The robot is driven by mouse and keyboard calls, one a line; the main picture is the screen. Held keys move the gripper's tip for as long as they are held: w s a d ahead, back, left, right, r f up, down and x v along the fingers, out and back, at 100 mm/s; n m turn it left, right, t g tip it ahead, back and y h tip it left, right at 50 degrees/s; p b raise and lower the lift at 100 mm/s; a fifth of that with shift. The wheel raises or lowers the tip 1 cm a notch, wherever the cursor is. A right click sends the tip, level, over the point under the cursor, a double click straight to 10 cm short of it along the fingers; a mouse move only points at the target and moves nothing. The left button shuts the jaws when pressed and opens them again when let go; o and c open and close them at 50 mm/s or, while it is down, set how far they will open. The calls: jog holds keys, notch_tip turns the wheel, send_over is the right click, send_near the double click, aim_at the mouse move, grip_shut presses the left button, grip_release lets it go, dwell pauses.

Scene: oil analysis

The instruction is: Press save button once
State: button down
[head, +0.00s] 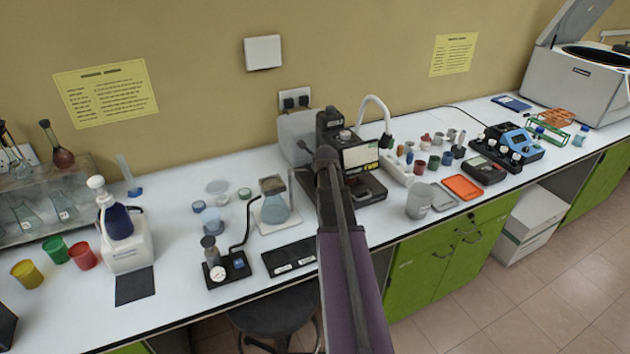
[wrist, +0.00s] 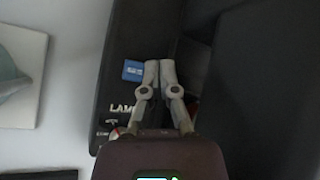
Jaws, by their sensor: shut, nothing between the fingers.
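A dark instrument (head: 368,190) with a yellow-green label stands against the wall in the head view, partly hidden behind my arm. In the wrist view its black panel (wrist: 125,45) carries a small blue square button (wrist: 133,71) with pale marks too small to read. White letters reading "LAM", the rest cut off, and a small red-and-white part lie lower on the panel. My gripper (wrist: 159,68) is shut and empty. In the picture its fingertips are just right of the blue button; I cannot tell whether they touch the panel. The head view does not clearly show the fingertips.
A flask (head: 274,203) on a white plate stands left of the instrument. A clear beaker (head: 420,201) and an orange tray (head: 463,188) are to its right, with several small coloured jars behind. A black strip (head: 290,257) lies near the bench's front edge.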

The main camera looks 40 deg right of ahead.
jog(key=shift+r+p, duration=0.65)
jog(key=shift+r, duration=0.3)
jog(key=shift+s, duration=0.1)
